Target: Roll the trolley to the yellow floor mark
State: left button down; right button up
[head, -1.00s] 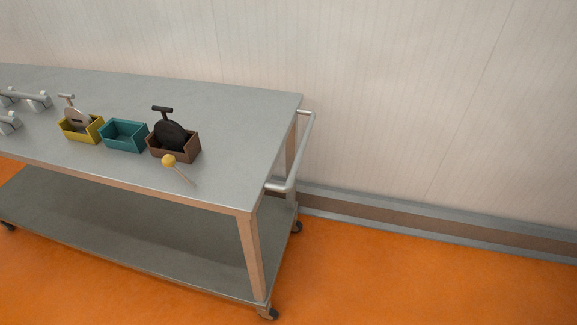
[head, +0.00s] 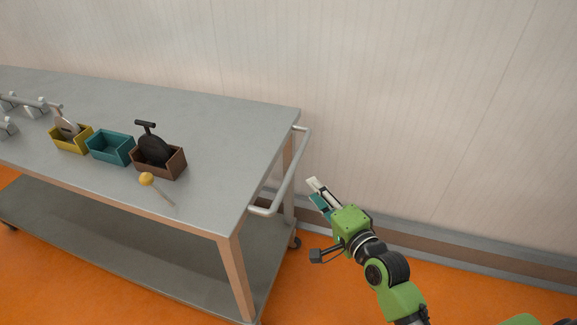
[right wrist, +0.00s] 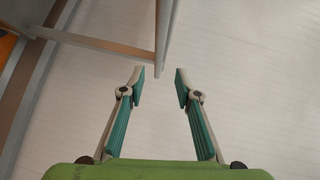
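The trolley (head: 225,135) is a grey metal table with a lower shelf (head: 130,240) and wheels, standing along the wall. Its tubular handle (head: 287,183) sticks out at its right end. My right gripper (head: 315,189) is just right of the handle, apart from it. In the right wrist view the gripper (right wrist: 160,73) is open and empty, and a metal bar of the trolley (right wrist: 163,40) shows just beyond the fingertips. My left gripper is not in view. No yellow floor mark shows.
On the trolley top are a yellow bin (head: 72,142), a teal bin (head: 110,150), a brown bin (head: 160,164) with a black tool, and a yellow-headed stick (head: 148,180). The wall (head: 420,90) is close behind. Orange floor (head: 300,290) is open in front.

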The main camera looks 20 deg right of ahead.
aim_at(293, 165)
jog(key=x, duration=1.3)
grip_shut()
